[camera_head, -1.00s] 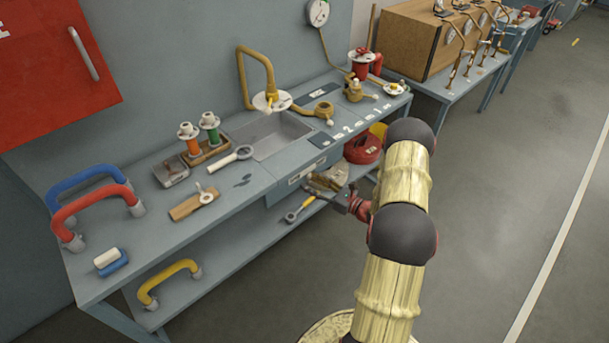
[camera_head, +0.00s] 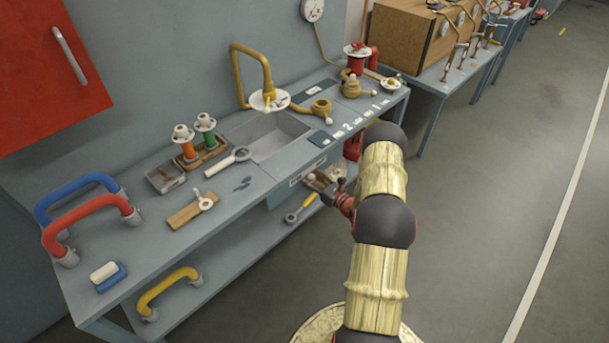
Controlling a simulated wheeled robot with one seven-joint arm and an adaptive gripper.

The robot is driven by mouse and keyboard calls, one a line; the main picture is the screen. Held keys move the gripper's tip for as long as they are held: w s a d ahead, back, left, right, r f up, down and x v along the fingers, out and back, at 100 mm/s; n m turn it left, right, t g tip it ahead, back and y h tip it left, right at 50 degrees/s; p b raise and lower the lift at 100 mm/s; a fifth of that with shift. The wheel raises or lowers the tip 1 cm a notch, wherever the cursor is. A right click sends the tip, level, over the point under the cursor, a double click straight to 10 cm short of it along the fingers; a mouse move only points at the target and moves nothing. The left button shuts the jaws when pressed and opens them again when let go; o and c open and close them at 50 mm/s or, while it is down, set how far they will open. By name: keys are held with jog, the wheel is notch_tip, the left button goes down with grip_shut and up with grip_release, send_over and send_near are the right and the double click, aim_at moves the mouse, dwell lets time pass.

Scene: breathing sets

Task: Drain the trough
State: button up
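The trough (camera_head: 277,146) is a grey rectangular basin set into the bench top. Its inside looks plain and I cannot tell whether it holds liquid. My gripper (camera_head: 334,187) is low in front of the bench, below the trough's front edge, near the small objects under the bench top. It is small and dark against them, so I cannot see whether its fingers are open, or whether it touches anything.
The bench (camera_head: 135,237) carries a white ring-ended tool (camera_head: 228,162), orange (camera_head: 188,149) and green (camera_head: 210,136) spools, a wooden block with a white fitting (camera_head: 190,212), and red (camera_head: 80,220) and blue hoses (camera_head: 75,187). A yellow-handled tool (camera_head: 301,208) lies on the lower shelf. Floor at right is clear.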

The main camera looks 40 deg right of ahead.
jog(key=shift+w, duration=0.6)
jog(key=c, duration=0.4)
jog(key=c, duration=0.7)
grip_shut()
